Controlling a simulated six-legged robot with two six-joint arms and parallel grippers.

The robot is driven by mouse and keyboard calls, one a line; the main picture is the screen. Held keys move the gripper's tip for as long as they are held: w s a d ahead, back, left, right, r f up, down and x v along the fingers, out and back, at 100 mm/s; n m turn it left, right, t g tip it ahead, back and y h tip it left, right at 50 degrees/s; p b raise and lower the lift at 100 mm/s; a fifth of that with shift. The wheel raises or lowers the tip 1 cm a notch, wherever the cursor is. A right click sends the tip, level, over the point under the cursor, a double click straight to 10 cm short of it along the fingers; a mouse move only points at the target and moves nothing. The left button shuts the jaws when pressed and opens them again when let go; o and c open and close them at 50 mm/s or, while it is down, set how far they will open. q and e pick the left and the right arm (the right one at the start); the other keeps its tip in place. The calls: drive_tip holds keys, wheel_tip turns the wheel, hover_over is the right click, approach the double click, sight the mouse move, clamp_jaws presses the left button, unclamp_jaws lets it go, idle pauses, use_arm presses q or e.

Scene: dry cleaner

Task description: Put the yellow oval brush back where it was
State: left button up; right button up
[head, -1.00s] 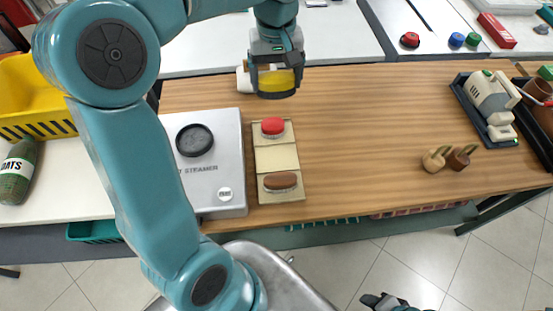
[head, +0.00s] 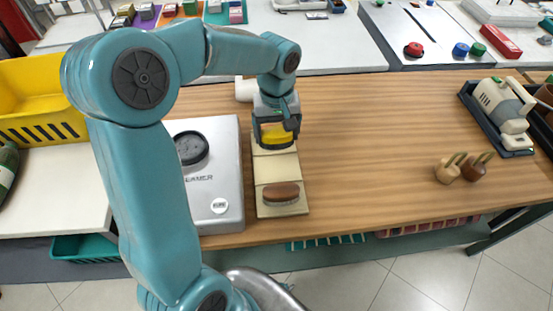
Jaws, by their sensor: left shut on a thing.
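My left gripper (head: 277,140) is shut on the yellow oval brush (head: 276,135), whose yellow part shows between the fingers. It is over the far end of a beige holder (head: 277,168) on the wooden counter. I cannot tell whether the brush touches the holder. A brown oval brush (head: 281,192) lies on the holder's near part, and the middle part is bare. The red-topped brush seen earlier at the far end does not show now, with the gripper covering that area. My right gripper is not in view.
A grey steamer box (head: 217,180) stands just left of the holder. Two small wooden items (head: 462,168) and a cream appliance on a dark tray (head: 500,110) are at the right. The counter's middle is clear. A yellow basket (head: 40,100) is at far left.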

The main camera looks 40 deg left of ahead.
sight(276, 166)
use_arm(q)
wheel_tip(276, 166, down, 11)
drive_tip(key=shift+r, duration=0.2)
drive_tip(key=shift+f+b, duration=0.15)
drive_tip(key=shift+b, duration=0.2)
drive_tip(key=o, duration=0.8)
